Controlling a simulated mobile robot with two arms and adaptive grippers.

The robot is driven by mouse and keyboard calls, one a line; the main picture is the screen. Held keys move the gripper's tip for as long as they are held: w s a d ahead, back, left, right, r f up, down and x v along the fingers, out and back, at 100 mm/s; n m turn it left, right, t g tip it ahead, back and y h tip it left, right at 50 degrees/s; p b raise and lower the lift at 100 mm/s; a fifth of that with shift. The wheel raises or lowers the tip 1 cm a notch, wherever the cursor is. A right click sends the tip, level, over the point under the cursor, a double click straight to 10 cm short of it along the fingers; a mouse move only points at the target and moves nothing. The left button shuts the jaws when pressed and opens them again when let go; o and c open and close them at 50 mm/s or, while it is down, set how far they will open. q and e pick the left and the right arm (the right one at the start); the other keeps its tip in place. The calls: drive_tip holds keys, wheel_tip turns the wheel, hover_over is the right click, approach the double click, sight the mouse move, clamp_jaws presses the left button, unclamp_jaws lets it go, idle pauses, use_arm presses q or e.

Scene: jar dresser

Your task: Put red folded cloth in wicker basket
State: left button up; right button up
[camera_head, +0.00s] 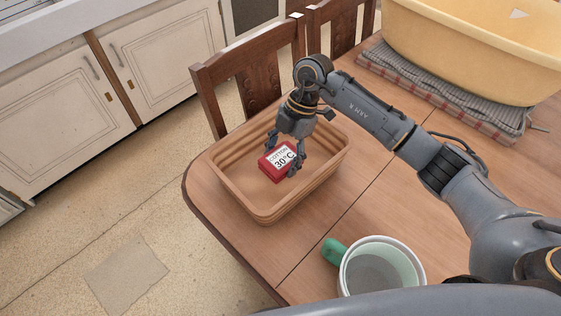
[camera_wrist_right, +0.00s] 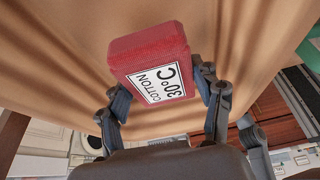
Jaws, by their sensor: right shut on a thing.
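The red folded cloth (camera_head: 277,162) is a small block with a white label reading "COTTON 30°C". My right gripper (camera_head: 285,158) is shut on it, with a finger at each side. In the head view the cloth shows within the outline of the wicker basket (camera_head: 232,192), a tan rectangular basket on the table. In the right wrist view the cloth (camera_wrist_right: 148,50) sits between the fingers of my right gripper (camera_wrist_right: 165,90), with tan basket wall behind it. I cannot tell whether the cloth touches the basket floor. My left gripper is not in view.
The wooden table (camera_head: 340,215) carries a white mug (camera_head: 383,268) with a green handle at the front. A yellow tub (camera_head: 470,50) stands on folded striped cloths (camera_head: 440,100) at the back right. Wooden chairs (camera_head: 250,75) stand behind the basket.

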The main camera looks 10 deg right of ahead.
sight(281, 163)
drive_tip(key=shift+w+f, duration=0.7)
drive_tip(key=shift+f, duration=0.1)
drive_tip(key=shift+w+f, duration=0.1)
drive_tip(key=shift+f, duration=1.5)
drive_tip(key=shift+f, duration=0.1)
drive_tip(key=o, duration=1)
drive_tip(key=shift+o, duration=0.2)
drive_tip(key=shift+r+p, duration=0.2)
drive_tip(key=shift+p, duration=0.1)
drive_tip(key=v, duration=1.2)
drive_tip(key=shift+b, duration=0.45)
drive_tip(key=shift+f, duration=0.1)
